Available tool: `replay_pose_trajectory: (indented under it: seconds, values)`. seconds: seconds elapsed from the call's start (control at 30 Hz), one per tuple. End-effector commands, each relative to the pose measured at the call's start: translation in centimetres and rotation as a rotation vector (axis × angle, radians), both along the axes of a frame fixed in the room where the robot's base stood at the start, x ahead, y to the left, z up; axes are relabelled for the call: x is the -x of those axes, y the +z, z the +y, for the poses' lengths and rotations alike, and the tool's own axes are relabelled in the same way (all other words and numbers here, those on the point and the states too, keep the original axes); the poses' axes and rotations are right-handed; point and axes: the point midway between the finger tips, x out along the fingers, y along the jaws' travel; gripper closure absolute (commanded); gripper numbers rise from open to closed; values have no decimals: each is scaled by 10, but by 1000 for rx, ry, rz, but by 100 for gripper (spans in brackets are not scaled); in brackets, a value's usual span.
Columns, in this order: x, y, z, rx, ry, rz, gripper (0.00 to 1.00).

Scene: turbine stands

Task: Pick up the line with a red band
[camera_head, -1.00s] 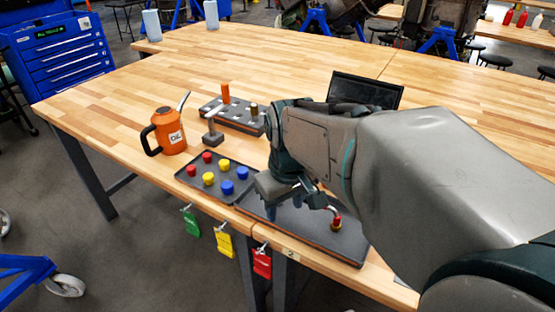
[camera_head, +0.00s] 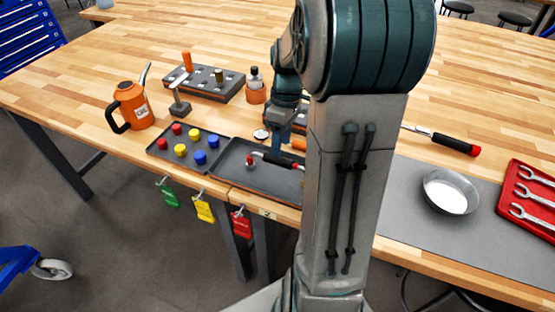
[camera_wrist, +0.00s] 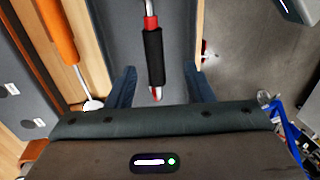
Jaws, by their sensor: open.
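The line (camera_head: 271,158) lies in the dark tray (camera_head: 228,172) at the table's front edge. It is a silver tube with a black sleeve and red at the sleeve's ends. In the wrist view, the line (camera_wrist: 154,58) runs down from the top, with its red band (camera_wrist: 151,22) above the black sleeve. My gripper (camera_head: 277,150) is over the tray, partly hidden by my arm. In the wrist view, my gripper (camera_wrist: 161,88) is open, one finger on each side of the sleeve's lower end, with gaps on both sides. My arm hides the tray's right part.
A tray of coloured caps (camera_head: 161,148) is left of the dark tray. An orange oil can (camera_head: 131,106), a socket block (camera_head: 205,84) and a bottle (camera_head: 255,88) stand behind. A metal bowl (camera_head: 449,193) and a red wrench tray (camera_head: 526,195) are at right. The table's back is clear.

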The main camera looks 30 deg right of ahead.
Motion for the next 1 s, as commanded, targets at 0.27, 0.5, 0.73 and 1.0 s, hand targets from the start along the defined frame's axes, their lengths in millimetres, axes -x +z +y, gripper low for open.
replay_pose_trajectory:
  seconds: [0.27,0.5,0.73,1.0]
  values:
    - [2,-22,3,0,0,1,53]
    - [-2,-54,7,-2,-1,4,53]
    - [0,-70,9,0,-1,0,53]
    - [0,-70,9,1,-1,0,80]
